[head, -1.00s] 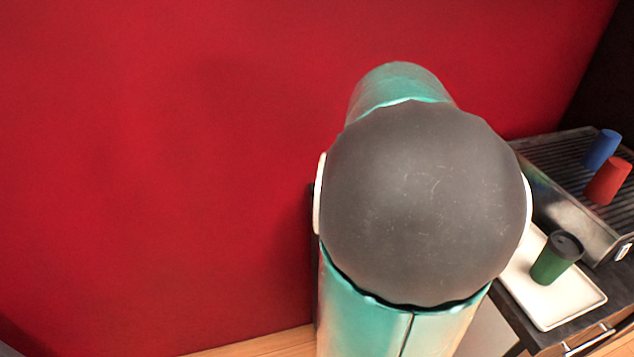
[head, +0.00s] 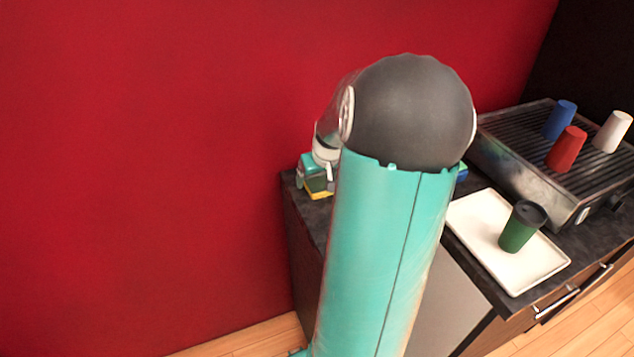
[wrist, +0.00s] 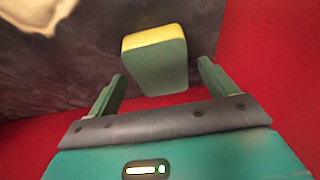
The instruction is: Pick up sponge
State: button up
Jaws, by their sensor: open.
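The sponge (wrist: 157,66) is a green block with a yellow layer along its far edge, seen in the wrist view above the dark counter. My gripper (wrist: 161,72) is open, with one finger on each side of the sponge. Red shows between the right finger and the sponge; the left gap is narrow, and contact there is hard to tell. In the head view, a yellow edge of the sponge (head: 319,195) shows low beside my gripper at the counter's left end; my arm and gripper hide much of that area.
A white tray (head: 475,222) holds a dark-lidded green cup (head: 522,227). Behind it, a ribbed metal machine (head: 520,165) carries blue (head: 560,119), red (head: 566,148) and white (head: 612,132) cups. A small blue-green item (head: 462,171) is partly hidden by my arm. A red wall (head: 150,150) stands close behind.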

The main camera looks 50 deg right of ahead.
jog(key=shift+x, duration=0.75)
jog(key=c, duration=1.1)
jog(key=shift+o, duration=0.2)
jog(key=shift+r, duration=0.1)
jog(key=shift+r, duration=0.5)
notch_tip(320, 180, up, 2)
jog(key=shift+s+a+r, duration=0.1)
jog(key=shift+r, duration=0.15)
jog(key=s+a+r, duration=0.8)
jog(key=a+r, duration=0.1)
jog(key=a, duration=0.1)
jog(key=shift+s+a, duration=0.35)
jog(key=shift+r, duration=0.15)
